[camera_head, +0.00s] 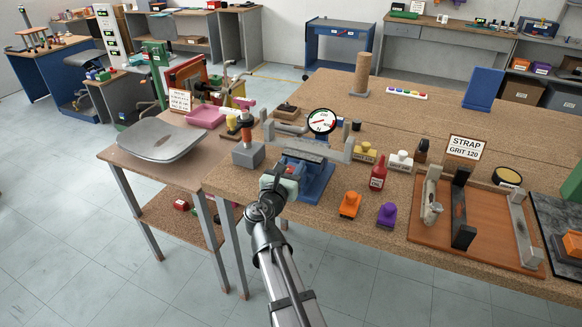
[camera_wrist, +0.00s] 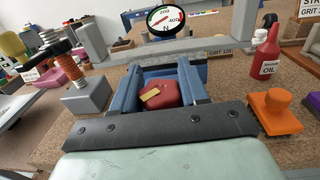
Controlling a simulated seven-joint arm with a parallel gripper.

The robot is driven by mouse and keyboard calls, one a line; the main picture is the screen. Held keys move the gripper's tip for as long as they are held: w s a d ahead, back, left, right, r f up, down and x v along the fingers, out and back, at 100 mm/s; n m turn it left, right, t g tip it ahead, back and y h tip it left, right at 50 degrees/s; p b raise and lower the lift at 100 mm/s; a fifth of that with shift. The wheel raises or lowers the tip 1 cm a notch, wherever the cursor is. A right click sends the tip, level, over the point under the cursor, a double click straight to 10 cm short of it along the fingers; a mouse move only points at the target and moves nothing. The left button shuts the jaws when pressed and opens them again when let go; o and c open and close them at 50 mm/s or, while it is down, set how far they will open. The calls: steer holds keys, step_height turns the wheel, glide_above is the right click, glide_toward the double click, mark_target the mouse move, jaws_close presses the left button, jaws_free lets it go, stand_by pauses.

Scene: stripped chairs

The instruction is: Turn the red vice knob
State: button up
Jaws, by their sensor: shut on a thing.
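The red vice knob (camera_wrist: 162,95), with a yellow mark on it, shows in the wrist view just beyond the dark bolted plate of my gripper (camera_wrist: 168,92). Blue parts stand on both sides of the knob. My gripper is shut on the knob, though the exact finger contact is partly hidden. In the head view, my gripper (camera_head: 284,178) reaches the front of the blue vice (camera_head: 318,186) at the bench edge and hides most of the knob. The vice's grey jaw bar (camera_head: 303,149) runs across behind it.
A round dial gauge (camera_head: 322,122) stands behind the vice. A red oil bottle (camera_head: 378,171), an orange block (camera_head: 350,205) and a purple block (camera_head: 387,215) stand to the right. A grey block with an orange-topped post (camera_head: 248,154) stands close on the left.

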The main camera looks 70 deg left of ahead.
steer(key=shift+c, duration=1.4)
steer(key=shift+n+g+y, duration=0.8)
steer(key=shift+g, duration=0.2)
steer(key=shift+s+a, duration=0.1)
steer(key=o, duration=1)
steer(key=shift+c, duration=0.2)
steer(key=v, duration=1.3)
steer(key=shift+s+d, duration=0.25)
steer(key=shift+d, duration=0.1)
